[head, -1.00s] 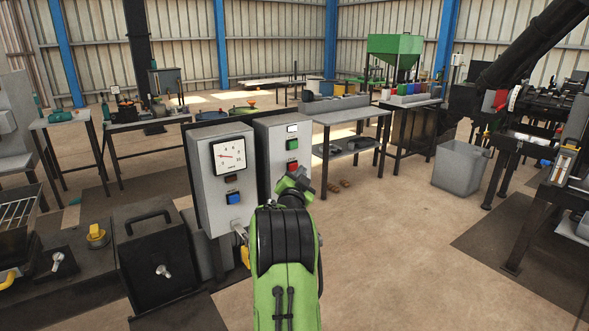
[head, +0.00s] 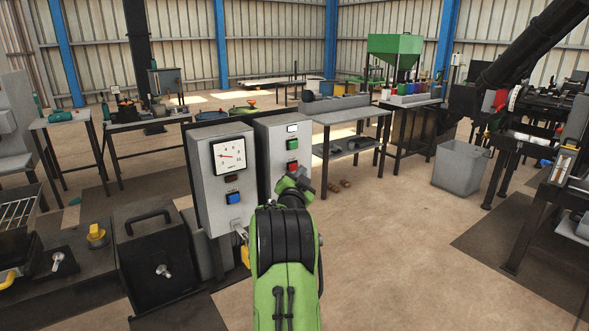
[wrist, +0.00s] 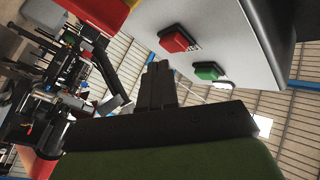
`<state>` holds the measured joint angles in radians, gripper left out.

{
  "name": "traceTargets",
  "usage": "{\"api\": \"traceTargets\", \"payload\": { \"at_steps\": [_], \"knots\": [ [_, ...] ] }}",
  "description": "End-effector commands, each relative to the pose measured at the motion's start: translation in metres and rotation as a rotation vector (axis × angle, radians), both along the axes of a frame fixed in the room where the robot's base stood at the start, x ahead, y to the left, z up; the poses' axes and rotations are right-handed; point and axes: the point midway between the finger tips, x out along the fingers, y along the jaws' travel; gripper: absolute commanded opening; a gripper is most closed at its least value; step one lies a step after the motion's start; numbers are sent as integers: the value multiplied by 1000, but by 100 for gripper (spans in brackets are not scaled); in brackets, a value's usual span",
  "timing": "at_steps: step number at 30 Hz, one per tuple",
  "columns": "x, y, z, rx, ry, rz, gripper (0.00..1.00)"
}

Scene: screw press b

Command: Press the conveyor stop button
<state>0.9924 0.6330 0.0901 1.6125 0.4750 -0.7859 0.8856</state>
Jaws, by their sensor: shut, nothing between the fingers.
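The red button (head: 292,167) is the lowest on the front of the right grey control box (head: 271,150). A green button (head: 292,145) sits above it. In the wrist view the red button (wrist: 178,40) and green button (wrist: 208,71) are on the box face, ahead of the fingers. My gripper (wrist: 158,66) is shut and empty, with its tips just below the red button in that view. A gap shows between tips and button there; the exact distance is unclear. In the head view my wrist is just below the red button, and the fingers are hard to make out.
The left grey box (head: 219,180) has a gauge (head: 229,155) and a blue button (head: 234,198). A workbench (head: 345,118) stands behind to the right, with a grey bin (head: 461,165) further right. Open floor lies right of my arm.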

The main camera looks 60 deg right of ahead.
Motion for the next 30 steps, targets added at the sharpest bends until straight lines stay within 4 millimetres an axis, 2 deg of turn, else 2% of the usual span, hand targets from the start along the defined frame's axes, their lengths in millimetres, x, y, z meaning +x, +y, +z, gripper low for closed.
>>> {"api": "traceTargets", "payload": {
  "at_steps": [23,30],
  "knots": [
    [0,0,0,0,0,0,0],
    [7,-4,-1,-1,1,-1,0]
  ]
}}
